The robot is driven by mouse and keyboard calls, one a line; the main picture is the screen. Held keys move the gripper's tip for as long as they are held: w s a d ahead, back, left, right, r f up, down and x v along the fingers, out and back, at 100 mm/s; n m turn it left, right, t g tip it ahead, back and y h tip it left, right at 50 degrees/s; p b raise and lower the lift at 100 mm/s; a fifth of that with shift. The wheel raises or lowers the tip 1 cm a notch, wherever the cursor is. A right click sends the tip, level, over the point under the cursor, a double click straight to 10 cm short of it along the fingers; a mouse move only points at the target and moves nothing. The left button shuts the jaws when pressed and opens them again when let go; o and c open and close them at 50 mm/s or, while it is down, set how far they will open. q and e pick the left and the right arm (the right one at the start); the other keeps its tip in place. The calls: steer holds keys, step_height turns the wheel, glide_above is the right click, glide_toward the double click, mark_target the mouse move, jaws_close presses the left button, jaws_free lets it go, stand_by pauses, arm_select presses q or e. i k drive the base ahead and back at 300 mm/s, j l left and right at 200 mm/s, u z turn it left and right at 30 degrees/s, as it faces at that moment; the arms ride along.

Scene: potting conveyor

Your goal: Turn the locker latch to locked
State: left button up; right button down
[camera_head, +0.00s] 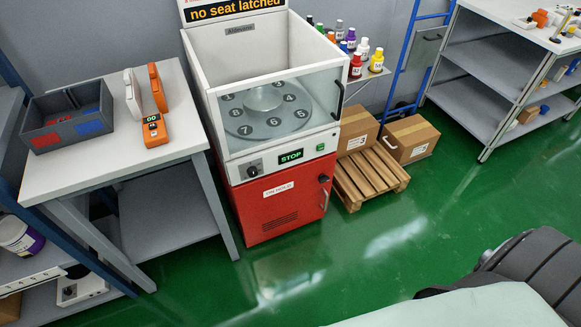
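A red cabinet (265,212) forms the base of a white machine (212,68) in the middle of the view. A small black latch (324,179) sits at the upper right of the cabinet's red front, with a thin handle (326,199) below it. The cabinet front looks closed. The latch is too small to tell whether it is turned to locked. Nothing touches the latch. Neither of my grippers is in view.
The machine has a clear window over a numbered turntable (266,124), a black knob (252,171) and a green "STOP" display (291,156). Green floor (400,225) lies clear in front.

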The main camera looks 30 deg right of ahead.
mark_target(322, 178)
steer(key=z, duration=0.75)
